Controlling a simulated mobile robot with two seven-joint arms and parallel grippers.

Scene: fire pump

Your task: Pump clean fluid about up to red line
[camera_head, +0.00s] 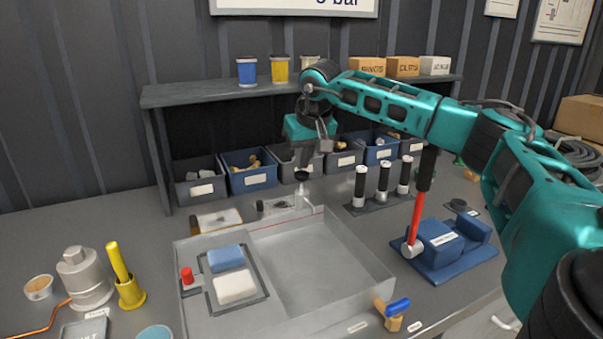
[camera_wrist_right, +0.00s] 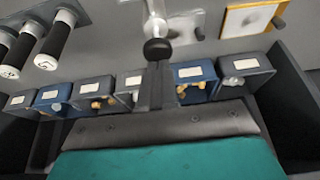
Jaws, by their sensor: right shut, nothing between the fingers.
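A clear-walled grey basin (camera_head: 352,243) stands in the middle of the bench, with a thin red line (camera_head: 285,222) along its back wall. I cannot make out any fluid level in it. A pale metal spout fitting (camera_head: 302,196) with a black knob (camera_head: 301,176) stands at the basin's back edge. My right gripper (camera_head: 304,158) is shut and empty, just above the black knob. In the right wrist view the knob (camera_wrist_right: 157,50) is just beyond the closed fingertips; I cannot tell whether they touch. A blue pump block (camera_head: 435,246) with a red lever (camera_head: 415,217) is right of the basin. My left gripper is not in view.
A blue sponge (camera_head: 226,258) and a white block (camera_head: 235,287) lie in the basin's left part. Parts bins (camera_head: 249,180) line the back under a shelf (camera_head: 205,93). Black-gripped cylinders (camera_head: 383,180) stand behind the pump block. A blue-handled brass valve (camera_head: 393,312) sits at the basin's front right.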

